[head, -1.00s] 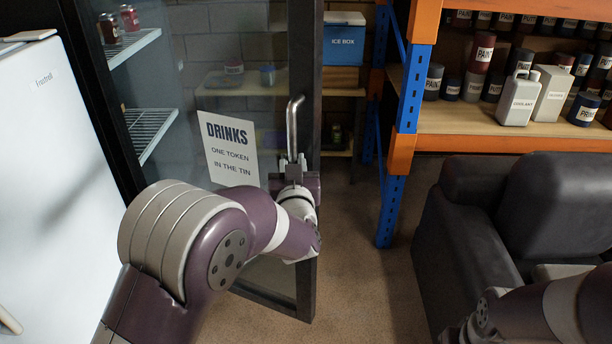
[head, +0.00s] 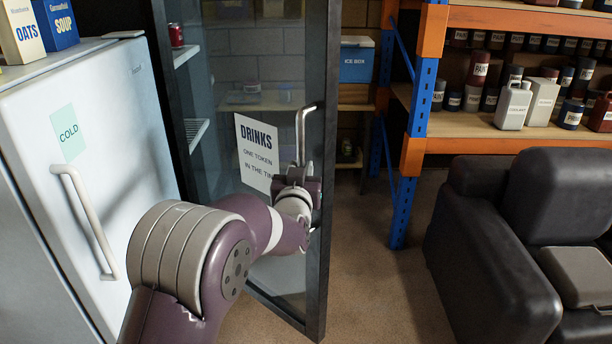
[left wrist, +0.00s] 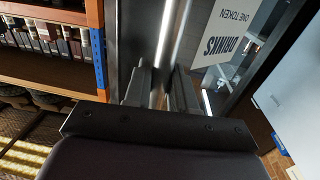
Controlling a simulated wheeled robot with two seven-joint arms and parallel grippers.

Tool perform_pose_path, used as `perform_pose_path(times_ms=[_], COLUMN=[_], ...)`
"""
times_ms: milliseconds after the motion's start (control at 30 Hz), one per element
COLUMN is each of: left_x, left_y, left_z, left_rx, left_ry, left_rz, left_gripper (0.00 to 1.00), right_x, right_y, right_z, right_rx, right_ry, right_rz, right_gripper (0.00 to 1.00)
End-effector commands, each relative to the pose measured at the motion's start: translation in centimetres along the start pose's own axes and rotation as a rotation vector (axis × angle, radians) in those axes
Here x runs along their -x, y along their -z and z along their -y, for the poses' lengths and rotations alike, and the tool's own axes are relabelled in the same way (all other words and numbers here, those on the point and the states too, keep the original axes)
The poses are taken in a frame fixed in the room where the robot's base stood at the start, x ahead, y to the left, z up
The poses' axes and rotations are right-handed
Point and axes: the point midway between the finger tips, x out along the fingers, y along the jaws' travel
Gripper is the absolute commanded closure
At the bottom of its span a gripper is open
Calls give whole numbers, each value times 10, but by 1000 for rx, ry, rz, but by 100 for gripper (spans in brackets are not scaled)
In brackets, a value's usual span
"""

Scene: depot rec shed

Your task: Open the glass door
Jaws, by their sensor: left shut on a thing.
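The glass door (head: 273,90) has a dark frame and stands partly open, its handle edge swung out towards me. A white DRINKS sign (head: 257,150) is on the glass. The upright metal handle (head: 300,135) is near the door's right edge; it also shows as a bright bar in the left wrist view (left wrist: 174,35). My left gripper (head: 299,174) is shut on the lower part of the handle. In the left wrist view its two fingers (left wrist: 160,90) stand on either side of the bar. My right gripper is out of view.
A white fridge (head: 95,130) stands close on the left, with boxes on top. A dark armchair (head: 500,240) is at the right. A blue and orange rack (head: 412,150) with paint cans stands behind. Bare floor (head: 375,270) lies between door and armchair.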

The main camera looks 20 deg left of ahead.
Motion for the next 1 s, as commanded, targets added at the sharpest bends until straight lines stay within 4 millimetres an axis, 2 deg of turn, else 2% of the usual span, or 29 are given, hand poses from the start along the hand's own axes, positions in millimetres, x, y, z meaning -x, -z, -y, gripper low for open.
perform_pose_path(times_ms=[33, 433, 467, 500, 833, 1000], left_x=[-1, -2, -2, -2, 1, 24], left_y=[6, 8, 8, 8, 3, 1], left_z=[3, 4, 4, 4, 2, 3], left_rx=[3, 4, 4, 4, 2, 3], left_ry=[7, 9, 9, 9, 5, 5], left_rz=[-15, -17, -17, -16, -8, -7], left_gripper=[100, 100, 68, 57, 57, 57], right_x=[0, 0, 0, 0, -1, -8], right_y=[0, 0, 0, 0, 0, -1], right_z=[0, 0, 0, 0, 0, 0], right_rx=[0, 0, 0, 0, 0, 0], right_ry=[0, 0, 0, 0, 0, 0], right_rz=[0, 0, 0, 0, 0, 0], right_gripper=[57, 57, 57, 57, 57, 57])
